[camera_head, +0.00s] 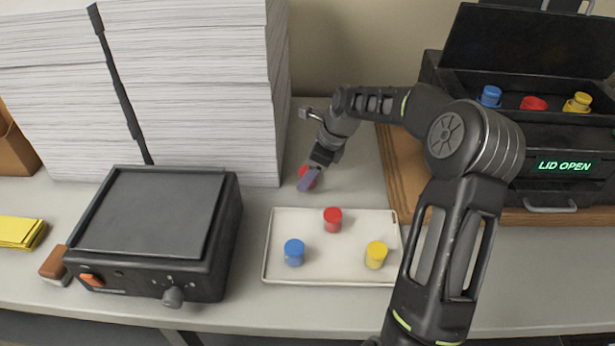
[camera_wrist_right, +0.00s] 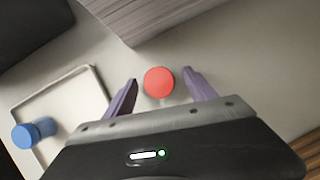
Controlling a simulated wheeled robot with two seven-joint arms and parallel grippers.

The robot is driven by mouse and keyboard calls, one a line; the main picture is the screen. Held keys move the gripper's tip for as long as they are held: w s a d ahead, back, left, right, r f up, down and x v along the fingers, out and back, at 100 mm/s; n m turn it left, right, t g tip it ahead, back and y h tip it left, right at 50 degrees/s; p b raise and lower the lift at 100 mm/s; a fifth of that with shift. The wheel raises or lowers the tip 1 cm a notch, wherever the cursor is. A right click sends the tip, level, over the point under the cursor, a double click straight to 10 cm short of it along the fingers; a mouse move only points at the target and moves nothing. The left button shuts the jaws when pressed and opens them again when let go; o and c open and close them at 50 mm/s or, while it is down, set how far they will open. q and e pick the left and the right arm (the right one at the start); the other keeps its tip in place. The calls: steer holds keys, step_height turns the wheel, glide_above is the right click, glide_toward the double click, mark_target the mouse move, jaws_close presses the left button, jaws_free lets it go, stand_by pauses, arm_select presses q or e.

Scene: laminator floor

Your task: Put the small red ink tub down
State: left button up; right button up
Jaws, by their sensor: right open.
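A small red ink tub (camera_wrist_right: 159,82) stands on the table between the two purple fingers of my right gripper (camera_wrist_right: 160,90) in the wrist view. The fingers are apart, with a gap on each side of the tub. In the head view this tub (camera_head: 306,174) is partly hidden behind my right gripper (camera_head: 309,182), just behind the white tray (camera_head: 275,272). Another red tub (camera_head: 332,219) stands on the tray with a blue tub (camera_head: 294,252) and a yellow tub (camera_head: 376,254). My left gripper is not in view.
Tall paper stacks (camera_head: 190,100) stand close behind and left of the tub. A black machine (camera_head: 150,215) is at the left. A black lidded unit (camera_head: 470,120) with its lid open holds blue, red and yellow tubs on a wooden board (camera_head: 400,180) at right.

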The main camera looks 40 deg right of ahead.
steer(key=shift+c, duration=0.3)
jaws_close()
stand_by(0.6)
